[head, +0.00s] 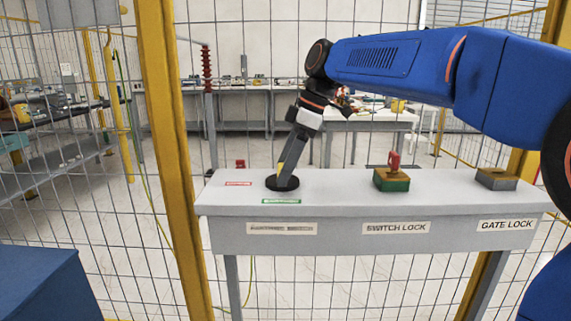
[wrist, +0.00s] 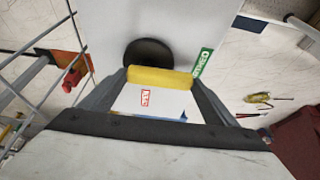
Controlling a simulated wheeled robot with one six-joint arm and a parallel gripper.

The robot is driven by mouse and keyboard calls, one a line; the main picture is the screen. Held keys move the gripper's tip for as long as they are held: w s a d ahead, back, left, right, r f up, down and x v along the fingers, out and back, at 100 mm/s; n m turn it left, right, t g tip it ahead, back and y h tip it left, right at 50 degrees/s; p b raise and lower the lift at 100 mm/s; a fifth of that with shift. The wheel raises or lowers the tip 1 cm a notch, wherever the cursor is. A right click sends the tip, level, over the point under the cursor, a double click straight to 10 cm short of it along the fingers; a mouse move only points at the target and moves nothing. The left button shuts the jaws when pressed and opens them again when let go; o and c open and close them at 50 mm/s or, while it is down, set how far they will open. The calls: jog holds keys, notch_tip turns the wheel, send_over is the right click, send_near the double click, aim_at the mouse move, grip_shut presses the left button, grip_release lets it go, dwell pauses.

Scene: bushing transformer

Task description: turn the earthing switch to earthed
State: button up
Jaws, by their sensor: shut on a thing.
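The earthing switch has a round black base (head: 282,183) on the white bench, left of its middle; the base also shows in the wrist view (wrist: 148,54). Its yellow handle (wrist: 160,77) lies between my fingertips. My gripper (head: 284,170) reaches down at a slant to the switch and is shut on the handle, mostly hiding it in the head view. A green label (head: 281,201) lies in front of the base and a red label (head: 238,183) to its left. The green label (wrist: 203,62) is partly hidden by a finger in the wrist view.
The bench (head: 360,208) also bears a green box with a red lock (head: 392,178), marked SWITCH LOCK, and a grey box (head: 497,179) by the GATE LOCK sign. A wire mesh fence with yellow posts (head: 165,130) stands around it. My arm spans the upper right.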

jog(key=shift+s, duration=0.1)
jog(key=o, duration=1.5)
jog(key=shift+a, duration=0.1)
jog(key=shift+r, duration=0.1)
jog(key=v, duration=1.7)
jog(key=shift+s+r, duration=0.15)
jog(key=shift+r, duration=0.1)
